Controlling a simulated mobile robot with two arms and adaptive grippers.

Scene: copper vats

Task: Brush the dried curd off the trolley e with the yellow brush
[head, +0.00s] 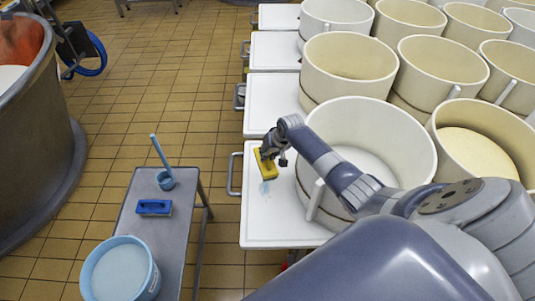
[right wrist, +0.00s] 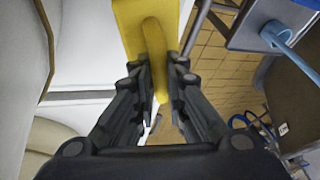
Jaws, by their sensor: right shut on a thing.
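My right gripper (head: 271,149) is shut on the yellow brush (head: 266,164), gripping it by its raised handle. The right wrist view shows the brush (right wrist: 140,18) between both fingers (right wrist: 158,75). The brush is over the left part of the nearest white trolley top (head: 282,231); I cannot tell if it touches. A small pale bluish patch (head: 264,188) lies on that top, just below the brush in the head view. No letter shows on the trolley, so I cannot confirm it is e. My left gripper is out of view.
A large cream tub (head: 322,112) stands on the trolley's right side, with more tubs behind. A grey side table (head: 187,225) at left holds a blue brush (head: 154,207), a blue ladle (head: 165,179) and a blue bucket (head: 153,278). Tiled floor (head: 165,100) lies open beyond.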

